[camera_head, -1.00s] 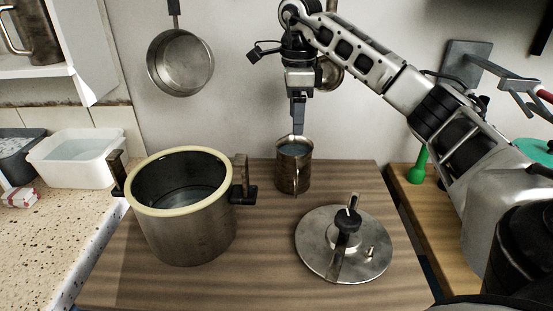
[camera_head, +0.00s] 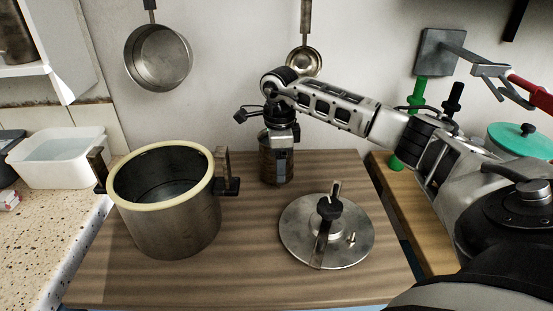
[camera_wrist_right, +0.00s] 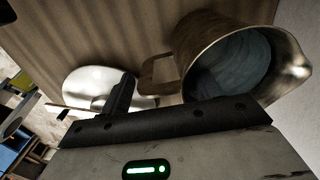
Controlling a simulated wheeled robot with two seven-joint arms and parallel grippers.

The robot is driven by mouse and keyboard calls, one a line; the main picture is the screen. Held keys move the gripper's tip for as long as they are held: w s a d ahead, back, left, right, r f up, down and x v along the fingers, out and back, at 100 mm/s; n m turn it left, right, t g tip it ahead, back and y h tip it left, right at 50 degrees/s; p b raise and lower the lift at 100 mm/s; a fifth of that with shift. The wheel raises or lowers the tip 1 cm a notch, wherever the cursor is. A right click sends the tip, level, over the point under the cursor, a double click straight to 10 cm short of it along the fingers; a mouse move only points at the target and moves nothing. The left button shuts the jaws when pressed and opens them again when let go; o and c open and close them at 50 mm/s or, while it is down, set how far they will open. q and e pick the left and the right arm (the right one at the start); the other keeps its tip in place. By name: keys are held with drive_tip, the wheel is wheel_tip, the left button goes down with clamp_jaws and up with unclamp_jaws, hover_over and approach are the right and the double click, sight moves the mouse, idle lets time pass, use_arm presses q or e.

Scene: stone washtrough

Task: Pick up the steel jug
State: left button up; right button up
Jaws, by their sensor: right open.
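The steel jug (camera_head: 264,160) stands upright on the wooden board, between the pot and the back wall's right part. My right gripper (camera_head: 281,178) is lowered in front of it and hides much of its near side and its handle. In the right wrist view the jug (camera_wrist_right: 205,45) shows its open mouth, spout and greyish inside, with its handle towards a dark finger of my right gripper (camera_wrist_right: 122,98). The gripper is open and holds nothing; I cannot tell whether it touches the jug. My left gripper is not in view.
A large pot (camera_head: 165,225) with a cream rim stands left of the jug. A round steel lid (camera_head: 295,235) with a black knob lies at front right. A pan (camera_head: 158,65) and a ladle (camera_head: 304,62) hang on the wall. A white tub (camera_head: 60,165) stands left.

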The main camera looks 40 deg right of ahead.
drive_tip(key=shift+f, duration=0.35)
drive_tip(key=c, duration=1.3)
drive_tip(key=shift+r, duration=0.15)
clamp_jaws()
drive_tip(key=shift+r, duration=0.1)
